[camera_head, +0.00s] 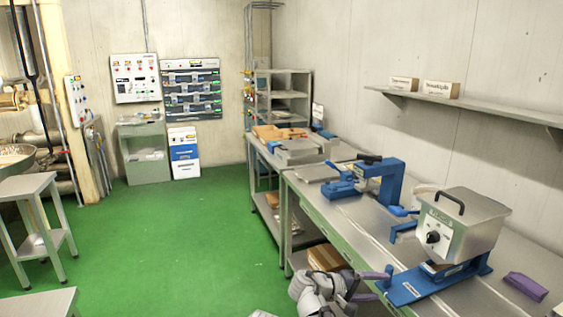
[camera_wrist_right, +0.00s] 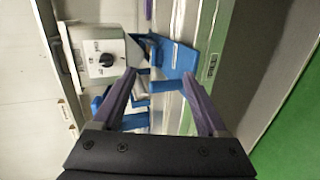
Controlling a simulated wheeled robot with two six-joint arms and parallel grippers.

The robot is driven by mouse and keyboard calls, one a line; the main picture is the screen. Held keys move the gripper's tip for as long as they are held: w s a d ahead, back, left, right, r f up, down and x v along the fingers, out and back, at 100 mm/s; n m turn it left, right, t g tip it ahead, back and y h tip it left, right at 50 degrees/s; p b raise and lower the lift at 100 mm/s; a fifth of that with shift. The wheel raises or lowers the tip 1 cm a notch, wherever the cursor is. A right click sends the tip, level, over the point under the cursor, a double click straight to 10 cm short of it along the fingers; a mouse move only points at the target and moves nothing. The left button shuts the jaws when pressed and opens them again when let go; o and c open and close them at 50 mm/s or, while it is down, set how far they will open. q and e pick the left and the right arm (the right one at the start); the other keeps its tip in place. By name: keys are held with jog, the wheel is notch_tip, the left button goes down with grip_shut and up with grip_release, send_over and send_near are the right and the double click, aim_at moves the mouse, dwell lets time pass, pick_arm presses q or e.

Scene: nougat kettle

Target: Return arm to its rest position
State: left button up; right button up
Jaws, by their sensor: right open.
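My right arm (camera_head: 318,290) reaches in from the bottom centre of the head view, beside the front edge of the workbench. My right gripper (camera_head: 388,280) has two purple fingers spread apart, with nothing between them. In the right wrist view, the fingers of the right gripper (camera_wrist_right: 160,76) are also apart and empty, pointing toward the bench. The grey metal box with a black knob and handle (camera_head: 461,226) stands on a blue base (camera_head: 420,284) just right of the gripper. The box also shows in the wrist view (camera_wrist_right: 104,58). My left gripper is not in view.
A blue clamp-like device (camera_head: 390,183) stands farther back on the bench (camera_head: 350,215). A purple item (camera_head: 525,286) lies at the right. A cardboard box (camera_head: 326,257) sits under the bench. Green floor (camera_head: 190,235) is open to the left, with grey stands (camera_head: 30,184) beyond.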

jog(key=s+f+m+g+y, duration=0.1)
jog(key=s+f+g+y, duration=0.1)
jog(key=s+f+y, duration=0.55)
jog(key=s+a+f+m+g+y, duration=0.1)
jog(key=s+a+f+m+y, duration=0.1)
jog(key=s+a+f+y, duration=0.5)
jog(key=s+a+r+n+g+h+p, duration=0.1)
jog(key=s+a+n+h+p, duration=0.1)
jog(key=a, duration=1)
jog(key=shift+s+r+n, duration=0.25)
jog(key=shift+s+n, duration=0.55)
